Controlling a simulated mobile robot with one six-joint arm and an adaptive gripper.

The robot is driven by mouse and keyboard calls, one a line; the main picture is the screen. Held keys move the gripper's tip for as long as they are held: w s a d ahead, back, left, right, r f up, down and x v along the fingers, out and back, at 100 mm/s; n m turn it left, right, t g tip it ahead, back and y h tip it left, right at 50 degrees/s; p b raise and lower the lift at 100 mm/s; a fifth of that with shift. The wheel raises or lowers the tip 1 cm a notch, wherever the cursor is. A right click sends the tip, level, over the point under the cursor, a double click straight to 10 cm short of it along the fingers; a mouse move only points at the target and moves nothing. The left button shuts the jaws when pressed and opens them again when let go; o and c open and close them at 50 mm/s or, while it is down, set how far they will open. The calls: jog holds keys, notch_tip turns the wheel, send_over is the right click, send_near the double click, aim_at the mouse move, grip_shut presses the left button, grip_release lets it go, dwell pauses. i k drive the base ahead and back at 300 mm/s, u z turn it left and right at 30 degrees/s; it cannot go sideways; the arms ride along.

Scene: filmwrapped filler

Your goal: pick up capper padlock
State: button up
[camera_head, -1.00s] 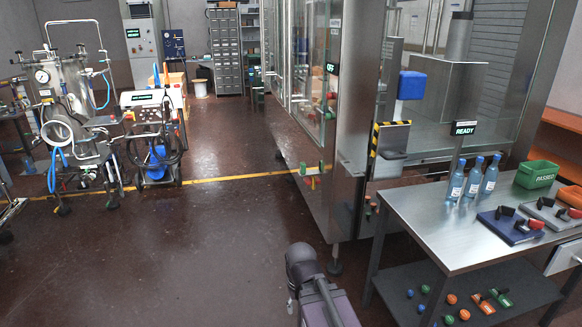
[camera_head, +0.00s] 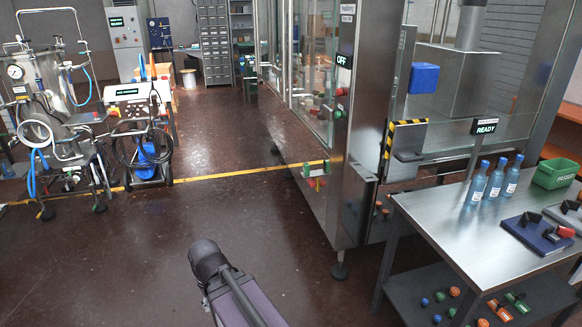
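No padlock is clearly labelled as the capper's. A small green, red and yellow cluster (camera_head: 316,176) is on the front of the steel machine cabinet (camera_head: 350,200), low down near the yellow floor line. Its parts are too small to tell apart. Small orange and green padlock-like pieces (camera_head: 507,306) lie on the lower shelf (camera_head: 405,294) of the steel table at the right. My arm shows at the bottom centre, over open floor and apart from these things. My gripper is not visible.
The steel table (camera_head: 440,215) at the right bears three blue bottles (camera_head: 495,181), a green bin (camera_head: 556,174) and a dark blue board with parts (camera_head: 538,233). A wheeled hose unit (camera_head: 141,130) stands at the left. The brown floor between is clear.

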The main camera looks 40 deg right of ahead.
aim_at(307, 169)
jog(key=i, duration=1.6)
jog(key=z, duration=0.9)
jog(key=i, duration=0.75)
jog(key=z, duration=0.45)
